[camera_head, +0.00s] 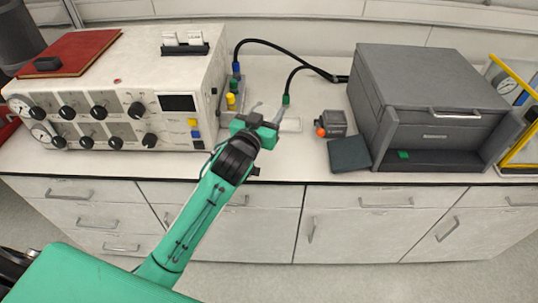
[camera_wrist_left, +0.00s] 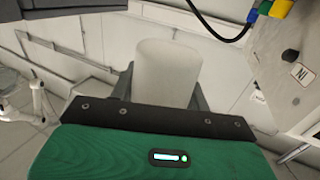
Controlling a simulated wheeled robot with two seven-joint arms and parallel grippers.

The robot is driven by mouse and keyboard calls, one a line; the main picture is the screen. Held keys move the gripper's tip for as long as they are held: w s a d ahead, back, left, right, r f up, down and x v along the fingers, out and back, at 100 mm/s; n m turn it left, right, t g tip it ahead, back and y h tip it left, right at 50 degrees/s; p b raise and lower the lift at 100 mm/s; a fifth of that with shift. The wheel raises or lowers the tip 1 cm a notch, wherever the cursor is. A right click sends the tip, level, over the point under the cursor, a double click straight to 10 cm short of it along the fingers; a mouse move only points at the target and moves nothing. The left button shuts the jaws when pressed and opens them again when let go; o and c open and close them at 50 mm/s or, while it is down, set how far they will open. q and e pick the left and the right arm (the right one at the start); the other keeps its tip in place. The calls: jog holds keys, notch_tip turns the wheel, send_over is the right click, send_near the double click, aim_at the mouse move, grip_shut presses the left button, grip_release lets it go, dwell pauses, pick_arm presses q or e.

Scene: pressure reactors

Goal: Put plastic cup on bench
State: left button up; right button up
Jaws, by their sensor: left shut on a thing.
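A pale, frosted plastic cup (camera_wrist_left: 167,73) stands between the two dark fingers in the left wrist view. My left gripper (camera_head: 268,114) is shut on it; its fingers also show in the left wrist view (camera_wrist_left: 165,95). In the head view the gripper is over the front part of the white bench (camera_head: 312,150), between the control unit and the grey box. The cup is hard to make out there, and I cannot tell whether it touches the bench. My right gripper is not in view.
The white control unit (camera_head: 185,70) with knobs and a red book (camera_head: 72,52) on top stands left. A dark grey box (camera_head: 430,70) stands right. A small grey block with an orange knob (camera_head: 331,123) and a dark flat piece (camera_head: 349,154) lie nearby. Black cables (camera_head: 290,48) run behind.

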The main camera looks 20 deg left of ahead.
pick_arm(q)
jog(key=w+r, duration=0.3)
notch_tip(320, 180, down, 20)
jog(key=shift+w+r, duration=0.1)
jog(key=shift+r, duration=0.1)
dwell(0.3)
jog(key=shift+f, duration=0.25)
jog(key=o, duration=1)
jog(key=shift+r, duration=0.1)
jog(key=shift+o, duration=0.2)
